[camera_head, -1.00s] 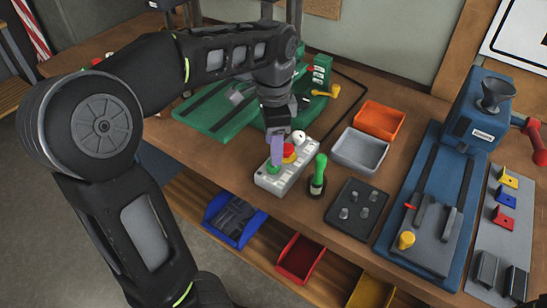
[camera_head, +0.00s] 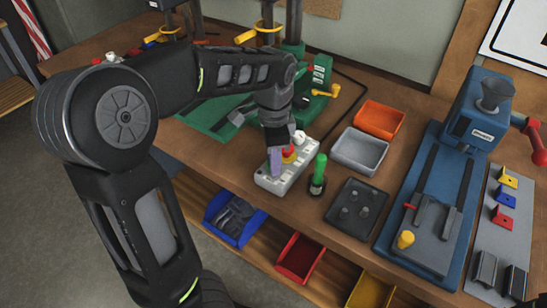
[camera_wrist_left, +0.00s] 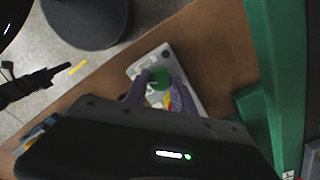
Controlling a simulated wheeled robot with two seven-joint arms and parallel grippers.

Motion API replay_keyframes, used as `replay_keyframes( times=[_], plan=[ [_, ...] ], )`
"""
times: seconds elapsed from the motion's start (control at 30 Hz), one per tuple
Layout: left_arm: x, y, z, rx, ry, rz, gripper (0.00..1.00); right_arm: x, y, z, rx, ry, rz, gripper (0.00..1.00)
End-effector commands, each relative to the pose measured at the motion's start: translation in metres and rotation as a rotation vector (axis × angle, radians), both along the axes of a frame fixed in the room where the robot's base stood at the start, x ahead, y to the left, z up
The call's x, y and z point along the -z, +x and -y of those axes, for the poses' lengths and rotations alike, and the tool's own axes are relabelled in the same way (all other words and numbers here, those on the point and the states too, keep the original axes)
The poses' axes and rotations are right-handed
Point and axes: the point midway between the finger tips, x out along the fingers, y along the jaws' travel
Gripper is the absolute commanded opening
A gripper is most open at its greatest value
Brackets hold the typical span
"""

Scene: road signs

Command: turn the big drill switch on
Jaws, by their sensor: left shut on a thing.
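The switch box (camera_head: 268,184) is a pale grey strip on the green drill's bench, with a red and yellow button (camera_head: 289,154) and a white knob (camera_head: 299,136) on it. My left gripper (camera_head: 276,168) is down over the box's near end, its purple finger hiding the green knob in the head view. In the left wrist view, the green knob (camera_wrist_left: 159,77) sits between the two purple fingers of my left gripper (camera_wrist_left: 160,84), which is shut on it. The big green drill (camera_head: 316,82) stands behind, partly hidden by my arm. My right gripper is not in view.
A grey bin (camera_head: 360,151), an orange bin (camera_head: 380,119) and a dark pegged plate (camera_head: 357,206) lie further right. A blue machine (camera_head: 478,112) stands at the right.

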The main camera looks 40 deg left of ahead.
Motion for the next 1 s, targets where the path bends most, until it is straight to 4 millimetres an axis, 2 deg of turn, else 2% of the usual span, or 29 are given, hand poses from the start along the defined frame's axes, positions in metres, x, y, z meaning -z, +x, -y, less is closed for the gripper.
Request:
replay_keyframes(
  times=[0.03,0.3,0.73,1.0],
  plan=[
    [-0.0001,0.0001,-0.0001,0.000,0.000,0.000,0.22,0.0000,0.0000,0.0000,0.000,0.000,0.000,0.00],
    [-0.0002,0.0001,-0.0001,0.000,0.000,0.000,0.00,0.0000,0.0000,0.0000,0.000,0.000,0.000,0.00],
    [-0.0005,0.0001,-0.0002,-0.024,0.000,0.000,0.00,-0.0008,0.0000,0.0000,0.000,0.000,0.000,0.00],
    [-0.0009,-0.0001,-0.0005,-0.137,0.000,0.000,0.00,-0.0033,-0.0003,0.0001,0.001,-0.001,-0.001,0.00]
  ],
)
